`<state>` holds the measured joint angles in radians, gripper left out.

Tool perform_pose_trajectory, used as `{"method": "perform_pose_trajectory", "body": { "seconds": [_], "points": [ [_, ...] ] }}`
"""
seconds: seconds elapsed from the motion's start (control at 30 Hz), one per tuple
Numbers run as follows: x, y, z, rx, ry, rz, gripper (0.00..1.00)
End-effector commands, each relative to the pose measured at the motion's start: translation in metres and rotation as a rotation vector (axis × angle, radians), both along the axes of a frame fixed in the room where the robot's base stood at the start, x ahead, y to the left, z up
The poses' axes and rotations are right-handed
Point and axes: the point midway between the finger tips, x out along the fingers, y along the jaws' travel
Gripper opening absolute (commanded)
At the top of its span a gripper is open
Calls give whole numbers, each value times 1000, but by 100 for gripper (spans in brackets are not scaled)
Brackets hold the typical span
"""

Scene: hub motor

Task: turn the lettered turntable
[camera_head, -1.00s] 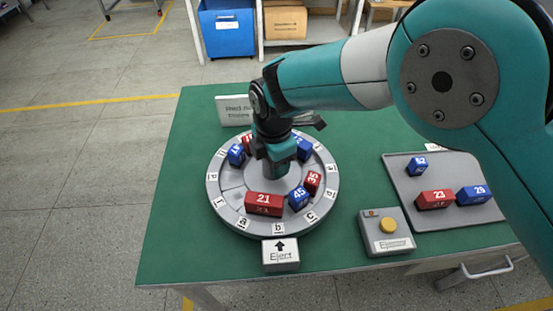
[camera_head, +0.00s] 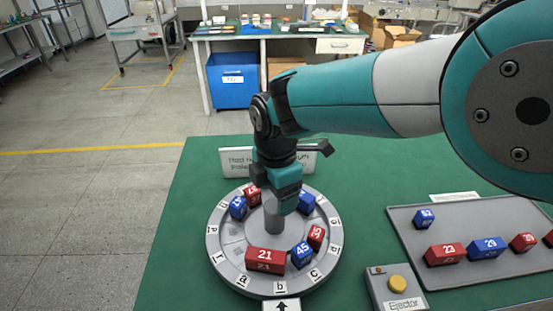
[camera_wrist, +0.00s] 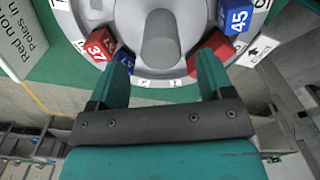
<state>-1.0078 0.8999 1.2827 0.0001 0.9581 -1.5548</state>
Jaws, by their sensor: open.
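The lettered turntable (camera_head: 225,262) is a grey round plate with white letter tiles along its rim. The tile "b" lies at the front, by a block with an up arrow (camera_head: 282,306). Red and blue numbered blocks sit in a ring on it, including red 21 (camera_head: 265,260), blue 45 (camera_head: 302,254) and red 35 (camera_head: 316,236). A grey central post (camera_head: 273,217) stands in the middle. My gripper (camera_head: 280,205) points down above the post. In the wrist view my gripper (camera_wrist: 167,58) is open and empty, with the post (camera_wrist: 160,45) showing beyond and between its fingers.
A white sign (camera_head: 238,162) stands behind the turntable. At right are the ejector box (camera_head: 397,300) with a yellow button (camera_head: 397,284) and a grey tray (camera_head: 480,270) holding several blocks. The green table (camera_head: 180,230) is clear at left. A blue bin (camera_head: 232,82) is beyond.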

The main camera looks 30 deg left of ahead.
Motion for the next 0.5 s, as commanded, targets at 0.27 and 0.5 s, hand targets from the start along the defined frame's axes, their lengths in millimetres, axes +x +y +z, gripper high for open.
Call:
{"method": "perform_pose_trajectory", "body": {
  "seconds": [0.27,0.5],
  "points": [
    [1,0,68,3,-2,-1,74],
    [0,0,99,2,-1,-1,74]
  ]
}}
